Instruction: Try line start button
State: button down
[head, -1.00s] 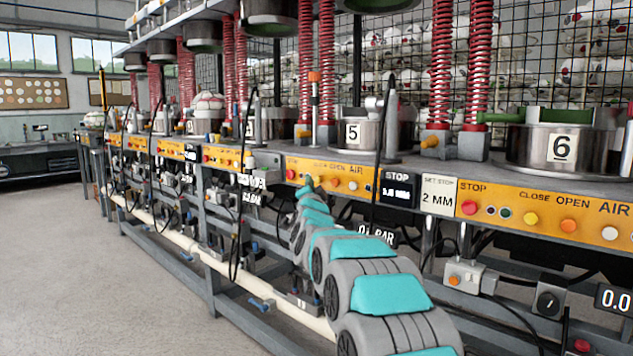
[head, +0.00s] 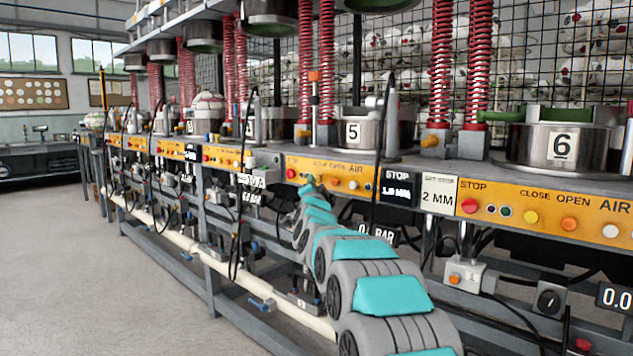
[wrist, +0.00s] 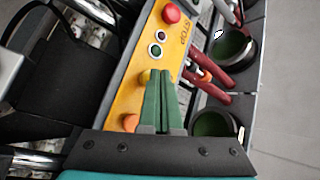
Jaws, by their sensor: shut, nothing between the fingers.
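My gripper (wrist: 160,73) is shut and empty, its green fingers together over the yellow panel (wrist: 127,85) in the wrist view. The fingertips lie beside the yellow button (wrist: 143,78), below the green button (wrist: 155,50); contact cannot be told. Above these are a pale-ringed button (wrist: 161,36) and a red button (wrist: 171,13) near the word STOP. An orange button (wrist: 130,123) is partly hidden. In the head view my gripper (head: 309,180) is small at the press 5 panel (head: 331,173), covering part of it. I see no legible "line start" label.
A black cable (head: 378,150) hangs across the panel right of my gripper. Press 6 (head: 562,147) and its button panel (head: 545,211) stand at right. A pale pipe (head: 230,285) runs low along the bench. The floor (head: 110,290) at left is clear.

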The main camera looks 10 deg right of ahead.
jog(key=shift+w+d+b, duration=0.25)
jog(key=shift+d+b, duration=0.05)
jog(key=shift+d, duration=0.1)
dwell(0.8)
jog(key=shift+a, duration=0.1)
jog(key=shift+s+a, duration=0.5)
jog(key=shift+a, duration=0.1)
jog(key=s+a+p, duration=0.1)
jog(key=a, duration=0.1)
jog(key=s+a+p, duration=0.1)
jog(key=s+a, duration=0.1)
dwell(0.7)
dwell(0.4)
